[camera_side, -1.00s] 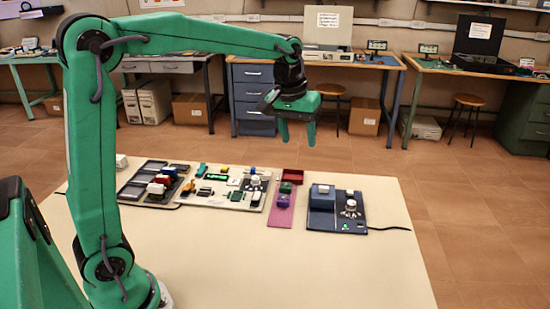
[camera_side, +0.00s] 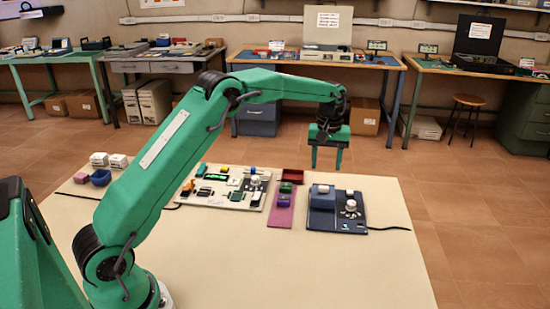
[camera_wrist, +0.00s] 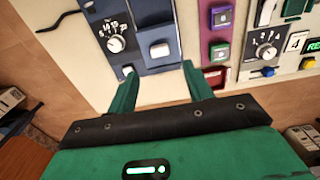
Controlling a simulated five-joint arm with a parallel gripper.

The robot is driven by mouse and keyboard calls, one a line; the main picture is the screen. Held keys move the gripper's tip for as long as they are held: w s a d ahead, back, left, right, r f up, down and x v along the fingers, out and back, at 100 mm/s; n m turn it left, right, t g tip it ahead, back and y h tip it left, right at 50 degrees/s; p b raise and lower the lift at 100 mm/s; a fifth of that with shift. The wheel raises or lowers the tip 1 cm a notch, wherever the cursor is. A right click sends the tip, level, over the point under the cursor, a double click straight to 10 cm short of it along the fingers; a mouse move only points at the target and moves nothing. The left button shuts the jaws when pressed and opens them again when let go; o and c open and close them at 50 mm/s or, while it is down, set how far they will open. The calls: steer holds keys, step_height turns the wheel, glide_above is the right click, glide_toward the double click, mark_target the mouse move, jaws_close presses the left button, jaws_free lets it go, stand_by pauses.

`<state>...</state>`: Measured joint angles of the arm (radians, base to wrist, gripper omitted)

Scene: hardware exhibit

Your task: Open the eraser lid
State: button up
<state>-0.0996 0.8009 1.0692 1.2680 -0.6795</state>
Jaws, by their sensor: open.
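The eraser is a dark blue unit (camera_side: 337,222) at the right of the white table, with a blue-grey box-like lid (camera_side: 321,197) on its left half. The lid looks shut and has a pale tab at its far edge. In the wrist view the lid (camera_wrist: 152,22) and its pale tab (camera_wrist: 160,50) lie ahead of my fingers. A white knob (camera_wrist: 115,43) sits beside the lid. My gripper (camera_side: 326,165) is open and empty, above and behind the eraser in the side view. In the wrist view its fingers (camera_wrist: 158,75) appear on either side of the tab, apart from it.
A magenta strip (camera_side: 279,217) with green and purple blocks lies left of the eraser, with a red tray (camera_side: 292,176) behind. A white panel board (camera_side: 225,200) is further left. A black cable (camera_side: 390,228) runs off right. The table's front is clear.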

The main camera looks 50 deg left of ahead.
mark_target(324, 187)
steer(key=shift+w+f, duration=0.1)
steer(key=shift+f, duration=0.1)
steer(key=shift+f, duration=0.1)
steer(key=shift+f, duration=3.8)
steer(key=shift+c, duration=0.4)
jaws_close()
